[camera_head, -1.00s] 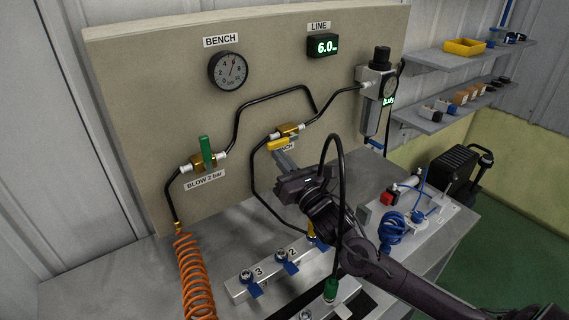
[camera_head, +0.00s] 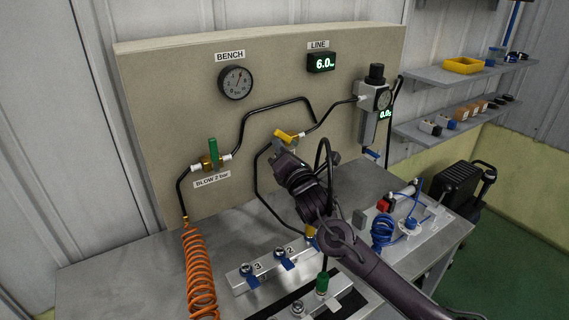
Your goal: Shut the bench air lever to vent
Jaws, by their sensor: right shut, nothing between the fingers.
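The bench air valve is on the tan panel, right of centre, with its yellow lever (camera_head: 288,136) lying slantwise across the pipe line. My right gripper (camera_head: 279,146) is shut and empty, its tips right below the lever. Whether they touch it I cannot tell. The gripper hides the valve's label and part of its body. The round BENCH gauge (camera_head: 235,82) hangs at the upper left; its needle points up and a little right. My left gripper is not in view.
A green-levered blow valve (camera_head: 213,153) sits on the left, above an orange coiled hose (camera_head: 199,270). The LINE display (camera_head: 321,63) reads 6.0. A filter regulator (camera_head: 375,105) hangs on the right. A manifold with blue levers (camera_head: 285,259) stands on the bench below my arm.

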